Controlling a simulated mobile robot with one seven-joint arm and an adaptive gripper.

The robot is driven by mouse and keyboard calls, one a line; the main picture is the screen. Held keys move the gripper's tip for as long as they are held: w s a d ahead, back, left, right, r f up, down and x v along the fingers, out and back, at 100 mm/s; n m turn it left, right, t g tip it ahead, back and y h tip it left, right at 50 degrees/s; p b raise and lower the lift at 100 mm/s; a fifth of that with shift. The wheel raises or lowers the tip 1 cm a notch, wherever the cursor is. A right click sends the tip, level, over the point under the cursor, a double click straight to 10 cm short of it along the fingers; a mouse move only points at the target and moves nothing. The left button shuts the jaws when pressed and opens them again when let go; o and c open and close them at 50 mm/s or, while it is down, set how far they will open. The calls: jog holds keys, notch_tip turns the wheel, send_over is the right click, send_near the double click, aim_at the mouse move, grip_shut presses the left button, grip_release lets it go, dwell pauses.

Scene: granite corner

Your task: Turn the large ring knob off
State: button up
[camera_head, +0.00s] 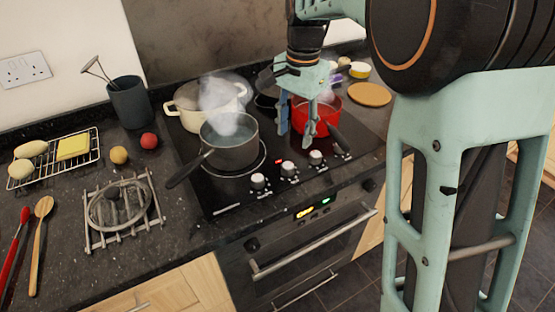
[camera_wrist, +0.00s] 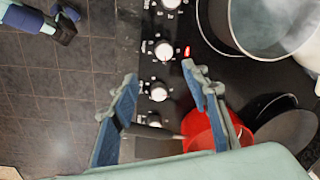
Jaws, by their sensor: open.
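A row of several white-topped knobs runs along the front of the black hob: first knob (camera_head: 258,181), second knob (camera_head: 289,169), third knob (camera_head: 316,157) and a far-right knob (camera_head: 341,147). I cannot tell which belongs to the large ring. A red light (camera_head: 278,161) glows by the second knob, also seen in the wrist view (camera_wrist: 163,50). My gripper (camera_head: 296,136) is open and empty, pointing down above the hob near the red pan. In the wrist view, the third knob (camera_wrist: 158,91) lies between my fingers, apart from them.
A steaming grey saucepan (camera_head: 230,152) stands on the front left ring, its handle toward the front left. A cream pot (camera_head: 190,108) steams behind it. A red pan (camera_head: 322,118) is partly behind my fingers. An oven door (camera_head: 300,262) is below the hob.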

aim_at(288, 165)
jog(key=f, duration=0.4)
jog(key=a+f, duration=0.1)
jog(key=f, duration=0.6)
jog(key=shift+w+a+f+b, duration=0.15)
jog(key=shift+w+f+b, duration=0.15)
jog(key=shift+c, duration=0.2)
jog(key=c, duration=1.1)
